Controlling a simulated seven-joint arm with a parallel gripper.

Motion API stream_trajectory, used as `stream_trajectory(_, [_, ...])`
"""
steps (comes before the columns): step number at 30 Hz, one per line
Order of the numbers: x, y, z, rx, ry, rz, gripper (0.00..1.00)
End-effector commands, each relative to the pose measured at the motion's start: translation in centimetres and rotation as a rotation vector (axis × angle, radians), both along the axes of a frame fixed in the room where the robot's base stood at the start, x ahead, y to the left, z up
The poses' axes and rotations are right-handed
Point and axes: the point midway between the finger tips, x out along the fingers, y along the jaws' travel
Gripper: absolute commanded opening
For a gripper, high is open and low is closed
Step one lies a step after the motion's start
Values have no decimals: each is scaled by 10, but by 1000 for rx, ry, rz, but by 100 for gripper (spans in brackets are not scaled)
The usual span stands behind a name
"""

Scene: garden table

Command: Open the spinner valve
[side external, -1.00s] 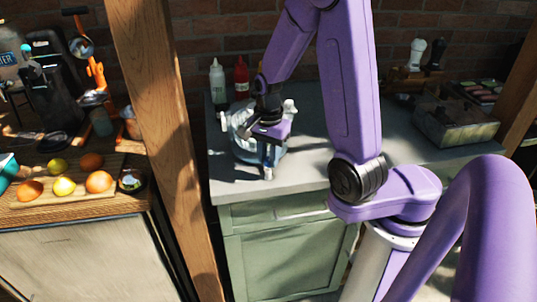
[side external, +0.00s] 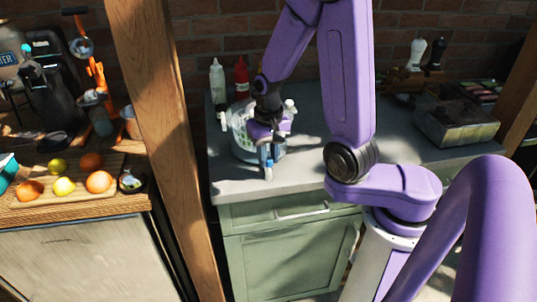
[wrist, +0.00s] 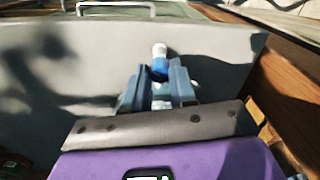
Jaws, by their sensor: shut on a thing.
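A clear round container, likely the spinner (side external: 240,138), stands on the grey-green counter beneath and behind my gripper, which partly hides it. A small blue part with a white tip, likely the valve (side external: 268,174), shows at the container's front side. In the wrist view this valve (wrist: 159,66) sits between the fingertips, its white tip pointing away from me. My gripper (wrist: 159,88) is shut on it, with a blue-grey finger on each side. In the side view my gripper (side external: 268,154) points down in front of the container. The valve's inner end is hidden.
A white bottle (side external: 217,80) and a red bottle (side external: 241,77) stand behind the container by the brick wall. A metal box (side external: 456,123) sits at the counter's right. A wooden post (side external: 160,130) rises at the left. The counter's middle is clear.

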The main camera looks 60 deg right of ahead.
Motion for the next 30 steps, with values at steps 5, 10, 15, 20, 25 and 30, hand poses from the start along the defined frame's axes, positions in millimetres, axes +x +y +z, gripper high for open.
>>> stream_trajectory(5, [0,0,1,0,0,163,0])
stream_trajectory(10, [0,0,1,0,0,300,0])
stream_trajectory(15, [0,0,1,0,0,406,0])
stream_trajectory(20, [0,0,1,0,0,475,0])
stream_trajectory(25, [0,0,1,0,0,515,0])
stream_trajectory(30, [0,0,0,0,0,530,0])
